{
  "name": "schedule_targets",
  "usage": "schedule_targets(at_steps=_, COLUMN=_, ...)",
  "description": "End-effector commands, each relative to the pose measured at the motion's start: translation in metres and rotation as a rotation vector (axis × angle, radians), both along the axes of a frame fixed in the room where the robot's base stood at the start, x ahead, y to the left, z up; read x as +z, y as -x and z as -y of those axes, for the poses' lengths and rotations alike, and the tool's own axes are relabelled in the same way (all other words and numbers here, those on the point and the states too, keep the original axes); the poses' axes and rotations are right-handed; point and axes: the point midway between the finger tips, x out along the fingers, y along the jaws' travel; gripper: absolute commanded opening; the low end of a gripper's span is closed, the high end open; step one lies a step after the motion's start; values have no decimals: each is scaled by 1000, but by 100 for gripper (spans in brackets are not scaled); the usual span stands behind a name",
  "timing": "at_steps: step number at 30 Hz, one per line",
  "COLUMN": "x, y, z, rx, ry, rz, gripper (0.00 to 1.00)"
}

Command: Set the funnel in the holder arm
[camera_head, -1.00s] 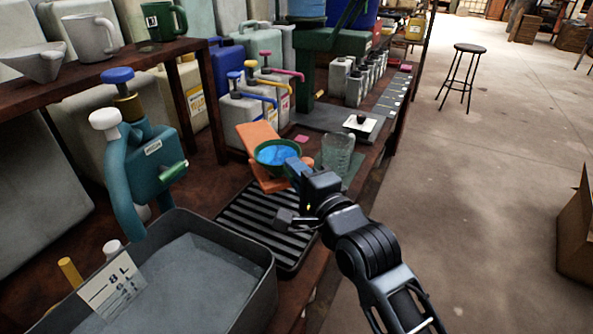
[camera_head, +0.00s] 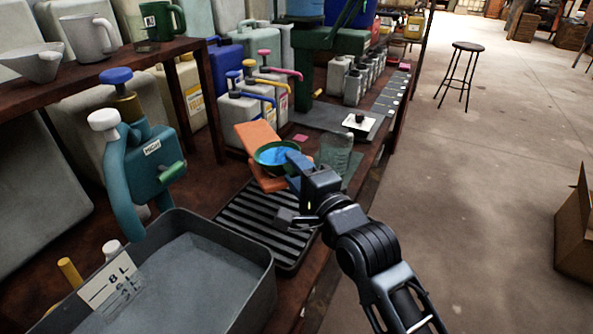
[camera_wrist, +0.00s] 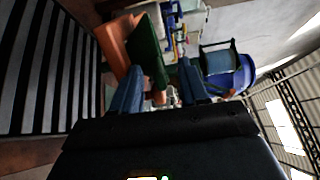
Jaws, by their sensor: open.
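The funnel (camera_head: 277,157) is a green-rimmed bowl, blue inside, at the orange holder arm (camera_head: 257,138) above the black drip grate. In the wrist view the funnel (camera_wrist: 150,52) is a dark green shape against the orange holder arm (camera_wrist: 112,42). Its spout is hidden, so I cannot tell how fully it sits in the holder. My gripper (camera_head: 296,174) is just right of the funnel. In the wrist view my gripper (camera_wrist: 160,80) has its two blue fingers apart with nothing clamped between them, the left finger close to the funnel.
A clear beaker (camera_head: 337,153) stands close behind my gripper. A grey vat (camera_head: 190,255) is at front left, beside a teal pump (camera_head: 150,165). The slatted grate (camera_head: 262,230) lies below the funnel. Canisters with pumps (camera_head: 255,110) stand behind.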

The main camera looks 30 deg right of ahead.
Motion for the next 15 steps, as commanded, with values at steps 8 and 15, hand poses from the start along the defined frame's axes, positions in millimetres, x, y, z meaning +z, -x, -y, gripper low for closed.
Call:
schedule_targets(at_steps=8, x=-1, y=7, z=0, rx=0, ry=1, rz=-1, gripper=44)
schedule_targets(at_steps=15, x=-1, y=43, z=2, rx=-2, ry=1, rz=-2, gripper=44)
